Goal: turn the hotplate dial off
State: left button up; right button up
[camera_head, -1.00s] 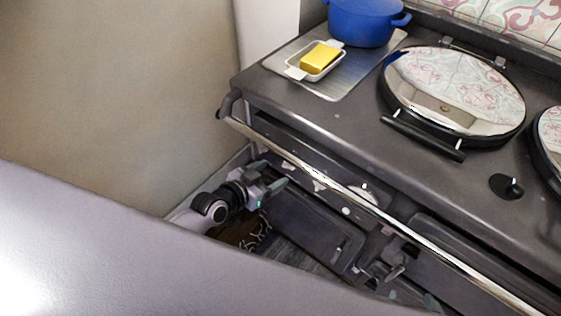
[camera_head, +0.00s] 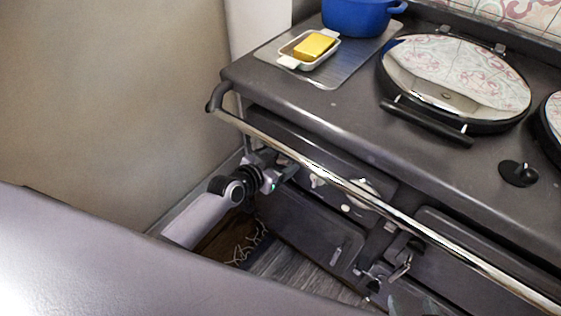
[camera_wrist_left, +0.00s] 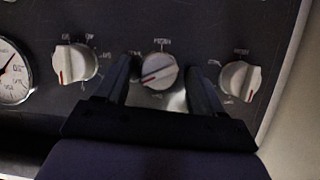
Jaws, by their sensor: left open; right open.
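The front panel carries three white dials with red marks, seen in the left wrist view: a left dial (camera_wrist_left: 75,63), a middle dial (camera_wrist_left: 159,71) and a right dial (camera_wrist_left: 240,79). Their labels are too blurred to read, so I cannot tell which is the hotplate dial. My left gripper (camera_wrist_left: 162,84) is open, its fingers on either side of the middle dial; contact cannot be told. In the head view my left gripper (camera_head: 284,173) is at the panel beneath the rail, partly hidden. My right gripper (camera_head: 384,285) is open, low in front of the oven doors, partly hidden.
A chrome rail (camera_head: 330,172) runs along the stove front, above the panel. A round gauge (camera_wrist_left: 12,74) sits left of the dials. A butter dish (camera_head: 309,50), blue pot (camera_head: 356,17) and lidded hotplate (camera_head: 455,80) are on top. A wall (camera_head: 110,90) bounds the left.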

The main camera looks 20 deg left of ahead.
pick_arm(q)
jog(key=c, duration=1)
jog(key=shift+a+f+n+h+b, duration=0.15)
jog(key=shift+n+h+b, duration=0.15)
jog(key=shift+b, duration=0.45)
jog(key=shift+d+f+n+h+b, duration=0.1)
jog(key=shift+n+h+b, duration=0.1)
jog(key=shift+n+b, duration=0.4)
jog(key=shift+c, duration=0.2)
jog(key=shift+a+f+b, duration=0.1)
jog(key=shift+b, duration=0.6)
jog(key=n+h+b, duration=0.2)
jog(key=b, duration=0.3)
jog(key=n+h+b, duration=0.1)
jog(key=n+b, duration=0.2)
jog(key=b, duration=0.2)
jog(key=shift+w+a+f+n+h, duration=0.1)
jog(key=shift+f+n+h, duration=0.05)
jog(key=shift+n+h, duration=0.2)
jog(key=shift+n+h+b, duration=0.25)
jog(key=shift+n+b, duration=0.2)
jog(key=shift+b, duration=0.5)
jog(key=shift+r, duration=0.25)
pick_arm(e)
notch_tip(320, 180, down, 12)
jog(key=w+a, duration=0.1)
jog(key=a, duration=0.1)
jog(key=shift+w+a+y, duration=0.15)
jog(key=shift+w+y, duration=0.1)
jog(key=shift+y, duration=0.05)
